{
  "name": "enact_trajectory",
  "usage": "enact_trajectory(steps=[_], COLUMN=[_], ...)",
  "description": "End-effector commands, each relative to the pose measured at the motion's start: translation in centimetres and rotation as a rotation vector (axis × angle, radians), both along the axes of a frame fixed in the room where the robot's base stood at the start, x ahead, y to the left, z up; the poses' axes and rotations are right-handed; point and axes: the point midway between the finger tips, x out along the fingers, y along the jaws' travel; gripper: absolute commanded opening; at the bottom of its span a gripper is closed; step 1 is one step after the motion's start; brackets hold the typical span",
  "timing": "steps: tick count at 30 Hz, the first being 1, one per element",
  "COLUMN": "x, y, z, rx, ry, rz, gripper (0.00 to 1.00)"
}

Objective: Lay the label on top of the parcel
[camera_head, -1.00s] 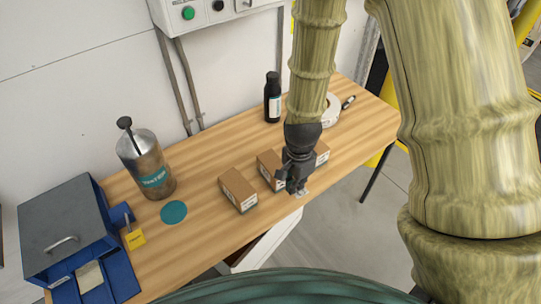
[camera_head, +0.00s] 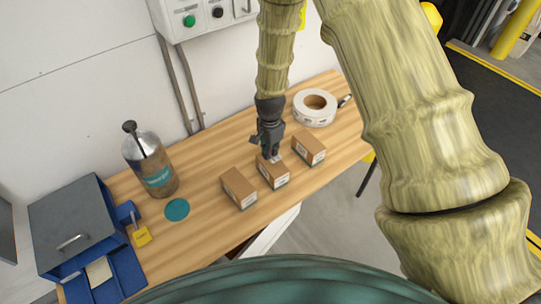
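Three brown cardboard parcels stand in a row on the wooden bench: a left one (camera_head: 239,187), a middle one (camera_head: 272,172) and a right one (camera_head: 309,148). Each has a white printed patch on its front side. My gripper (camera_head: 273,154) points down over the back part of the middle parcel's top. A small whitish piece, which looks like the label (camera_head: 276,158), shows at its fingertips, and the fingers look shut on it. I cannot tell whether the piece touches the parcel's top.
A white roll (camera_head: 315,107) and a dark marker (camera_head: 344,101) lie at the right end of the bench (camera_head: 205,165).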

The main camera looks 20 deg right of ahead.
Motion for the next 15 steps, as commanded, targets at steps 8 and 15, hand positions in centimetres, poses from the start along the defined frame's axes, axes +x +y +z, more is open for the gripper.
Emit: enact_trajectory(steps=[8, 15], x=[-0.3, -0.2], y=[-0.1, 0.0], z=[-2.5, -3.4], rx=[0.0, 0.0], ry=[0.003, 0.002], rz=[-0.001, 0.0], gripper=[0.0, 0.0])
